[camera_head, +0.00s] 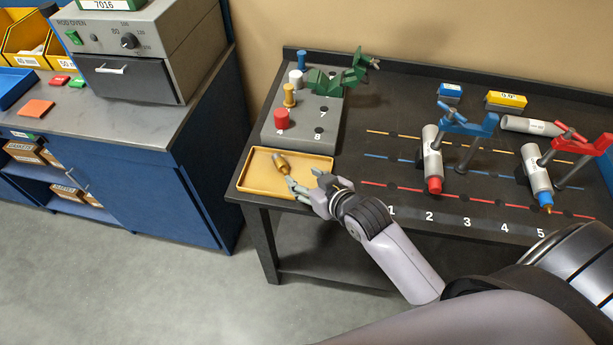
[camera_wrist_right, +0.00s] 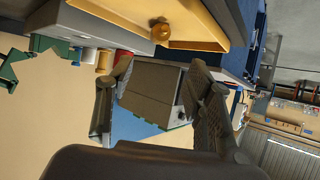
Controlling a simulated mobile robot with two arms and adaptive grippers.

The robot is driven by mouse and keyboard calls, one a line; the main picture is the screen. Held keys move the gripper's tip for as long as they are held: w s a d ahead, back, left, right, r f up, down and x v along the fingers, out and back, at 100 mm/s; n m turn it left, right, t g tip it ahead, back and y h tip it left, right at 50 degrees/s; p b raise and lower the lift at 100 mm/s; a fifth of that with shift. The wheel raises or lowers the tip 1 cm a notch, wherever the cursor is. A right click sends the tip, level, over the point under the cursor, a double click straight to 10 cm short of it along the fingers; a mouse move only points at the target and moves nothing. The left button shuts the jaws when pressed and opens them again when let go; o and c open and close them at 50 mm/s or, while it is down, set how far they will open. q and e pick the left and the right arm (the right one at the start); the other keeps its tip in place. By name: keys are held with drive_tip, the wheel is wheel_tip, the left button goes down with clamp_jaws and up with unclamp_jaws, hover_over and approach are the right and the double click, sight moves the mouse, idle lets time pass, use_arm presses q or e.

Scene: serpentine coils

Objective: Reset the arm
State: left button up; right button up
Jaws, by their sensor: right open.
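My right gripper (camera_head: 305,178) is open over the front right corner of the yellow tray (camera_head: 262,185). In the right wrist view its two fingers (camera_wrist_right: 158,85) are spread wide with nothing between them. A small brass piece (camera_head: 281,163) lies in the tray, just past one fingertip in the head view. The brass piece (camera_wrist_right: 160,32) also shows in the wrist view, inside the tray (camera_wrist_right: 205,25) and apart from the fingers. My left gripper is not in view.
A grey block (camera_head: 301,127) with red, brass, white and blue plugs stands behind the tray, with a green clamp (camera_head: 340,78). Blue (camera_head: 467,122) and red (camera_head: 580,143) clamps stand by grey cylinders at right. A rod oven (camera_head: 140,50) sits on the left bench, across a floor gap.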

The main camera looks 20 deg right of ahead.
drive_tip(key=shift+s+r, duration=0.15)
drive_tip(key=shift+s, duration=0.1)
drive_tip(key=s+d+f+g+h, duration=0.1)
drive_tip(key=s+f+g, duration=0.25)
drive_tip(key=s, duration=0.75)
drive_tip(key=s+d+f+g+h, duration=0.15)
drive_tip(key=s+g, duration=0.35)
drive_tip(key=s, duration=0.6)
wheel_tip(320, 180, down, 27)
drive_tip(key=s+a+g+b, duration=0.1)
drive_tip(key=s+g+b, duration=0.1)
use_arm(q)
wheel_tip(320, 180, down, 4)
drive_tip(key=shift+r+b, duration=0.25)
drive_tip(key=shift+b, duration=0.5)
use_arm(e)
drive_tip(key=s+d+f, duration=0.3)
drive_tip(key=s+f, duration=1.3)
drive_tip(key=f, duration=0.2)
drive_tip(key=shift+s+g, duration=0.3)
drive_tip(key=shift+g, duration=0.05)
drive_tip(key=shift+f, duration=0.1)
drive_tip(key=shift+c, duration=0.2)
